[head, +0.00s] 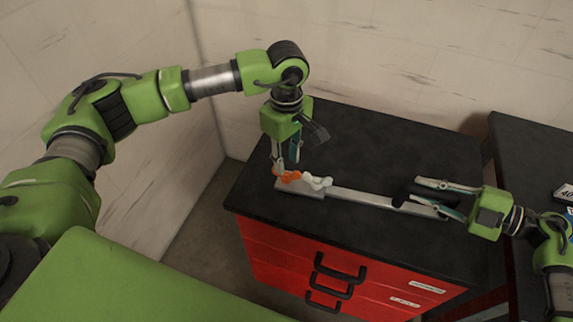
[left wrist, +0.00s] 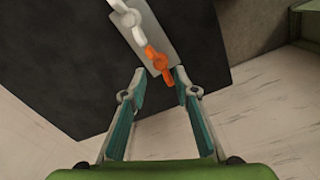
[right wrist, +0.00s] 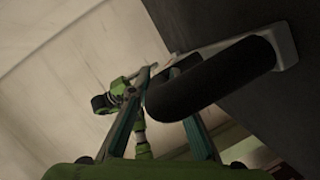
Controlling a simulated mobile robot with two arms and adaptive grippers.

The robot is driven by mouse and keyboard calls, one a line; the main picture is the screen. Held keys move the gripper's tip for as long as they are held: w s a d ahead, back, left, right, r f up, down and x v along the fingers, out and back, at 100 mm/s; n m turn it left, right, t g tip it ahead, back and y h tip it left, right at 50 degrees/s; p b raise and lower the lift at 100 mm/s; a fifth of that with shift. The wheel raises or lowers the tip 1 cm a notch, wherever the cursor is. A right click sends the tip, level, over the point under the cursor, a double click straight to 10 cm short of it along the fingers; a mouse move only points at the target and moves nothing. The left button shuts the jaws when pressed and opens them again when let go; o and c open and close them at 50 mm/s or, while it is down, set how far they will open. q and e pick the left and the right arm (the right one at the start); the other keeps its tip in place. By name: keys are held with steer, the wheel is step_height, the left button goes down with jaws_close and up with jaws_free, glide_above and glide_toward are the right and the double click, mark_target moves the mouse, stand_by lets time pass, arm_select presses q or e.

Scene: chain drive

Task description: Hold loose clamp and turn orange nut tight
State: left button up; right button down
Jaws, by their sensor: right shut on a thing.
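The clamp is a long grey bar (head: 362,199) lying on the black top, with an orange nut (head: 289,177) and a white nut (head: 318,183) on the plate at its left end. In the left wrist view, the orange nut (left wrist: 158,60) is just beyond my left fingertips, close to the right one, with the white nut (left wrist: 127,17) farther off. My left gripper (head: 284,164) is open, pointing down over the orange nut; contact is unclear. My right gripper (head: 416,190) is shut on the clamp's black handle (right wrist: 215,78) at the bar's right end.
The black top (head: 350,145) belongs to a red drawer cabinet (head: 290,262) with black handles. Its surface behind the clamp is clear. A second dark table (head: 530,150) with small labelled items stands at the right. Pale walls close in behind and left.

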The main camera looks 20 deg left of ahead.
mark_target(287, 174)
arm_select(q)
step_height(287, 174, up, 9)
steer(key=shift+f, duration=0.2)
stand_by(0.3)
arm_select(e)
steer(key=c, duration=1.8)
jaws_free()
steer(key=shift+d, duration=0.1)
